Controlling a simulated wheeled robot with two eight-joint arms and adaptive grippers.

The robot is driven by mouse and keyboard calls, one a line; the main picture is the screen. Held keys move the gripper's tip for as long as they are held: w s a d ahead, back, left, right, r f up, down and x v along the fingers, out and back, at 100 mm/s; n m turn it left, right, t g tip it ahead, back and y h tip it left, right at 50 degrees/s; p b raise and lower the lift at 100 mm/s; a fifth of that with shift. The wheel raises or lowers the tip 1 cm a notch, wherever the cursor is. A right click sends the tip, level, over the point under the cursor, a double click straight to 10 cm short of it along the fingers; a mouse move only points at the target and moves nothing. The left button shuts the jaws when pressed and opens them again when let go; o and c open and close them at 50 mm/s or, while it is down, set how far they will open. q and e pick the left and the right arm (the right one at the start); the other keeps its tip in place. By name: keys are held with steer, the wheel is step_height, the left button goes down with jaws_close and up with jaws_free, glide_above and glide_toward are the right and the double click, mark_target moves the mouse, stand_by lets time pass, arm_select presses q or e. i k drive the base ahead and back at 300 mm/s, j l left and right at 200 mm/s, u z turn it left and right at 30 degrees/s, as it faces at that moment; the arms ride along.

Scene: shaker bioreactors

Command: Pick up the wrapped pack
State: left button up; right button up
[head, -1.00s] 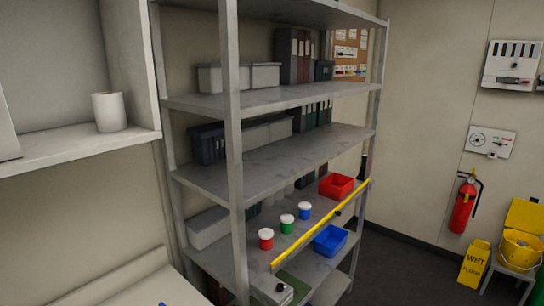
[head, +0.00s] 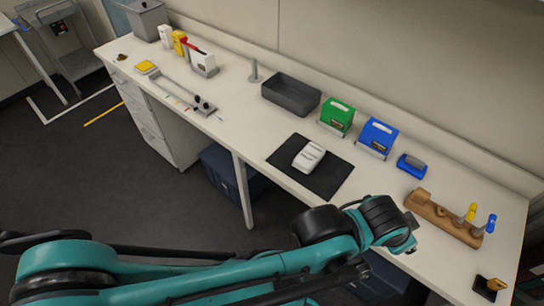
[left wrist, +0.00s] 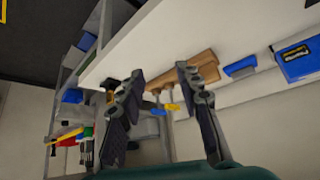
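A white wrapped pack (head: 309,157) lies on a black mat (head: 335,181) on the long white bench, in the head view. It appears to lie flat, with nothing on top of it. My left arm reaches in from the left along the front of the bench, and its wrist end is to the right of and nearer than the pack. My left gripper (left wrist: 160,72) is open and empty in the left wrist view, its two dark fingers well apart. The pack does not show in the left wrist view. My right gripper is not in view.
Behind the mat stand a grey bin (head: 291,96), a green box (head: 337,117) and a blue box (head: 378,137). A blue block (head: 411,166) and a wooden tool holder (head: 440,219) are to the right. Bare bench lies left of the mat.

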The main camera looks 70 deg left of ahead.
mark_target(309, 156)
steer(key=u, duration=2.05)
steer(key=i+j+z, duration=0.5)
steer(key=j+z, duration=0.25)
steer(key=j, duration=0.2)
steer(key=i+j+z, duration=0.25)
steer(key=k+j, duration=0.1)
